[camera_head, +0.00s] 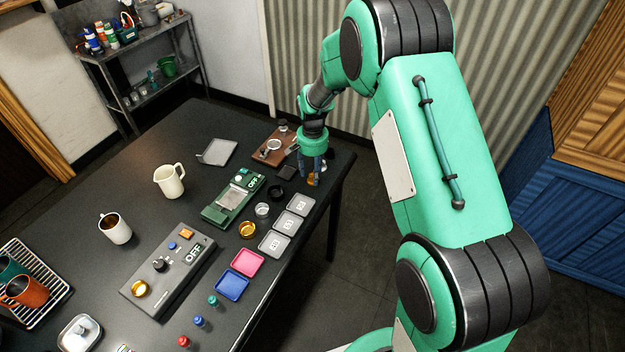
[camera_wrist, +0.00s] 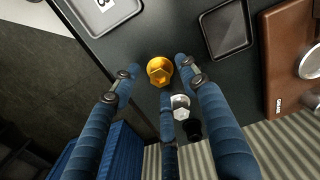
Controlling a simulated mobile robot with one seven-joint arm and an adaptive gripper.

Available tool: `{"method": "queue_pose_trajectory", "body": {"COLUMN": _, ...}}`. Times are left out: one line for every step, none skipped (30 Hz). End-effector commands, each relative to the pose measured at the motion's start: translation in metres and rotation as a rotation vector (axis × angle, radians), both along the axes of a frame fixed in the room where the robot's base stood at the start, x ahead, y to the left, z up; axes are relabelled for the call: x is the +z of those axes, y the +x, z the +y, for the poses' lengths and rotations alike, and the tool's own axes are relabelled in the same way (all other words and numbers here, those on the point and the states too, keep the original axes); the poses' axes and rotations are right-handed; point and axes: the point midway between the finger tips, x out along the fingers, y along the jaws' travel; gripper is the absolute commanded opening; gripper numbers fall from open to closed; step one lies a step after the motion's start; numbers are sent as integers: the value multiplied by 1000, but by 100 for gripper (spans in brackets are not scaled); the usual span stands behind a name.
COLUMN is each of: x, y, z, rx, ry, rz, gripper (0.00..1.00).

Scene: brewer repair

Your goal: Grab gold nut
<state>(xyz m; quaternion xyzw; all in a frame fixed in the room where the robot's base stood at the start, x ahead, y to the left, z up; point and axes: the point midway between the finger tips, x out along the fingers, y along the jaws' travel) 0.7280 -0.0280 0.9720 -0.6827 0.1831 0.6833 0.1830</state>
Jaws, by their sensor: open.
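The gold nut (camera_wrist: 160,71) stands on the dark table in the wrist view, between the tips of my gripper's blue fingers (camera_wrist: 158,82). The fingers are spread around it and apart from it, so my gripper is open and empty. In the head view my gripper (camera_head: 313,168) points down near the table's far right corner, and only a bit of gold shows behind its fingers. A silver nut (camera_wrist: 180,102) and a black nut (camera_wrist: 193,129) stand in a row beyond the gold one, partly hidden by the fingers.
A dark square tray (camera_wrist: 226,29) and a brown board (camera_wrist: 288,62) lie to the right in the wrist view. A grey numbered tray (camera_wrist: 103,14) is at the upper left, near the table edge. In the head view a green scale (camera_head: 232,201) stands left of my gripper.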

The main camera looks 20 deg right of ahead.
Motion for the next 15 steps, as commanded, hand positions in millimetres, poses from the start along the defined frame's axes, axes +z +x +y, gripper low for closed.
{"method": "queue_pose_trajectory", "body": {"x": -5, "y": 0, "z": 0, "rx": 0, "ry": 1, "rz": 1, "gripper": 44}}
{"method": "queue_pose_trajectory", "body": {"x": -7, "y": 0, "z": 0, "rx": 0, "ry": 1, "rz": 1, "gripper": 44}}
{"method": "queue_pose_trajectory", "body": {"x": -9, "y": 0, "z": 0, "rx": 0, "ry": 0, "rz": 0, "gripper": 44}}
{"method": "queue_pose_trajectory", "body": {"x": -10, "y": 0, "z": 0, "rx": 0, "ry": 0, "rz": 0, "gripper": 44}}
{"method": "queue_pose_trajectory", "body": {"x": -11, "y": 0, "z": 0, "rx": 0, "ry": 0, "rz": 0, "gripper": 44}}
{"method": "queue_pose_trajectory", "body": {"x": -12, "y": 0, "z": 0, "rx": 0, "ry": -1, "rz": -1, "gripper": 44}}
{"method": "queue_pose_trajectory", "body": {"x": -12, "y": 0, "z": 0, "rx": 0, "ry": -1, "rz": -1, "gripper": 44}}
{"method": "queue_pose_trajectory", "body": {"x": -12, "y": 0, "z": 0, "rx": 0, "ry": 0, "rz": -1, "gripper": 44}}
{"method": "queue_pose_trajectory", "body": {"x": -12, "y": 0, "z": 0, "rx": 0, "ry": -1, "rz": -1, "gripper": 44}}
{"method": "queue_pose_trajectory", "body": {"x": -11, "y": 0, "z": 0, "rx": 0, "ry": -1, "rz": -1, "gripper": 44}}
{"method": "queue_pose_trajectory", "body": {"x": -11, "y": 0, "z": 0, "rx": 0, "ry": -1, "rz": -1, "gripper": 44}}
{"method": "queue_pose_trajectory", "body": {"x": -11, "y": 0, "z": 0, "rx": 0, "ry": -1, "rz": -1, "gripper": 44}}
{"method": "queue_pose_trajectory", "body": {"x": -11, "y": 0, "z": 0, "rx": 0, "ry": -1, "rz": -1, "gripper": 44}}
{"method": "queue_pose_trajectory", "body": {"x": -11, "y": 0, "z": 0, "rx": 0, "ry": -1, "rz": -1, "gripper": 44}}
{"method": "queue_pose_trajectory", "body": {"x": -11, "y": 0, "z": 0, "rx": 0, "ry": -1, "rz": -1, "gripper": 44}}
